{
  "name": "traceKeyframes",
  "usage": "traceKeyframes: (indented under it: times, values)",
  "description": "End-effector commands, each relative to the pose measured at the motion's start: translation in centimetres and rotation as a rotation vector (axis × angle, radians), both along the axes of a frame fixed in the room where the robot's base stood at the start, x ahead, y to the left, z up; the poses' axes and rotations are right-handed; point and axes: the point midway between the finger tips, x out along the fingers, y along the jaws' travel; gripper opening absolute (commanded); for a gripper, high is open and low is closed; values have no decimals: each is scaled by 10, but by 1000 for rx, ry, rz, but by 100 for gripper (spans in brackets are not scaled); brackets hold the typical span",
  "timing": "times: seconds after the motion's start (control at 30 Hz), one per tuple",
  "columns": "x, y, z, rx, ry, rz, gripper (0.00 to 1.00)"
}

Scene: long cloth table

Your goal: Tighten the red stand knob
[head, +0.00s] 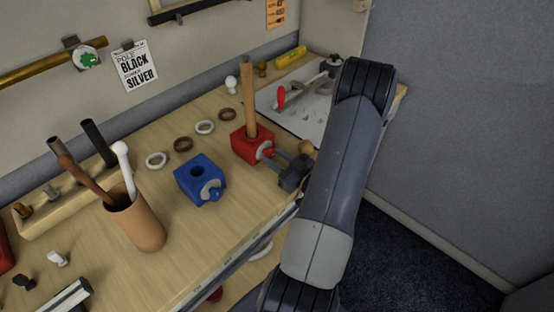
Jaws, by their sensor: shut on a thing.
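The red stand (246,151) is a red block on the wooden table, right of the middle. A wooden pole (249,95) stands upright in it. The red stand's knob (266,151) is on its front right side, with a pale disc behind it. My gripper (275,156) reaches in from the right and its fingers are shut on the knob. The fingers partly cover the knob, so its angle cannot be told. A blue stand (199,177) with an empty hole and a blue knob (215,192) sits to the left.
Brown and white rings (205,127) lie behind the stands. A tan cup (138,222) with sticks stands at left. A white board with a red-handled clamp (281,97) lies at the back right. The table's front edge runs close below my gripper.

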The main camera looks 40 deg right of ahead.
Motion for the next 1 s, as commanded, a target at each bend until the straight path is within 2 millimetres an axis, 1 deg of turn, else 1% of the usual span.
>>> traceKeyframes:
  times: [0.27,0.3,0.53,0.83,0.97,1.0]
  values:
    - [0,0,0,5,0,1,11]
    - [0,0,0,5,0,1,36]
    - [0,0,0,4,0,1,55]
    - [-2,0,0,4,0,-1,56]
    - [-12,-2,-1,4,0,-3,56]
    - [-17,-3,-1,4,0,-5,56]
